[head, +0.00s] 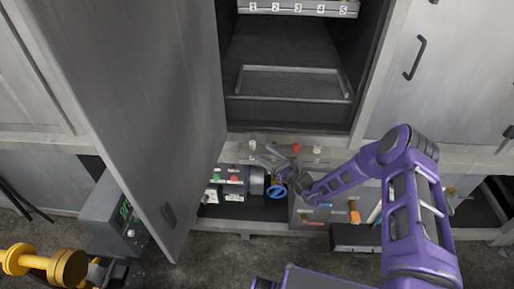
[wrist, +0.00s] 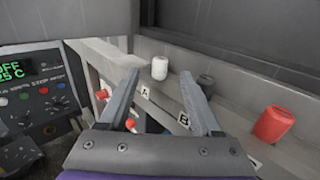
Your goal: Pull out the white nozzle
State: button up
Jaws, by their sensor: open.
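The white nozzle (wrist: 159,68) is a short white cylinder on the grey ledge above label A in the wrist view. In the head view it appears as a small pale knob (head: 252,145) on the ledge below the open cabinet. My gripper (wrist: 160,80) is open and empty, its two fingers pointing toward the ledge. In the wrist view the nozzle shows between and beyond the fingertips, with no visible contact. In the head view my gripper (head: 268,155) is close to the nozzle, just right of it.
A dark nozzle (wrist: 206,84) at label B and a red nozzle (wrist: 273,124) stand to the right along the ledge. A control panel with a green display (wrist: 15,70) is at left. The open cabinet door (head: 150,110) stands left of my arm. A tray (head: 290,82) lies inside the cabinet.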

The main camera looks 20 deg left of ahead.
aim_at(257, 152)
jog(key=x, duration=0.5)
jog(key=shift+d, duration=0.1)
grip_shut()
dwell(0.6)
